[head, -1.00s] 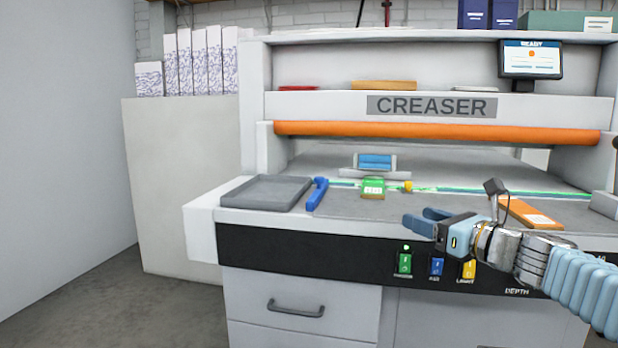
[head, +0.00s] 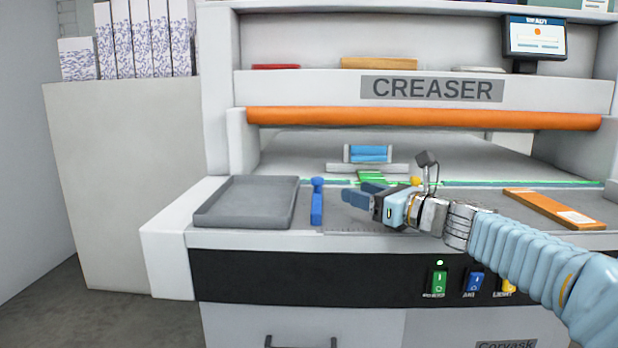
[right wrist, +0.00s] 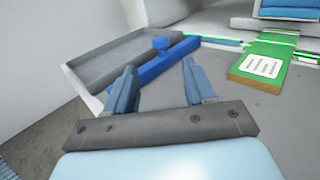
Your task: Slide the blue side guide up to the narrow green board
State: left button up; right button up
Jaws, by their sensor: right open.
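The blue side guide (head: 317,203) is a narrow bar with a round knob at its back end. It stands on the machine bed beside the grey tray, and it also shows in the right wrist view (right wrist: 168,62). The narrow green board (right wrist: 262,65) with a white label lies to the right of the guide, with a gap between them. In the head view the board (head: 371,176) is mostly hidden behind my right gripper (head: 355,197). My right gripper is open and empty, to the right of the guide and apart from it. My left gripper is not in view.
A grey tray (head: 246,203) stands left of the guide. An orange board (head: 552,208) lies at the right of the bed. A blue-topped block (head: 368,154) stands behind the green board under the orange roller (head: 424,119). Switches (head: 438,281) line the front panel.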

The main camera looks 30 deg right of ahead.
aim_at(322, 180)
jog(key=p+x, duration=0.1)
jog(key=x, duration=1.2)
jog(key=shift+w+a, duration=0.1)
jog(key=shift+c, duration=0.4)
grip_shut()
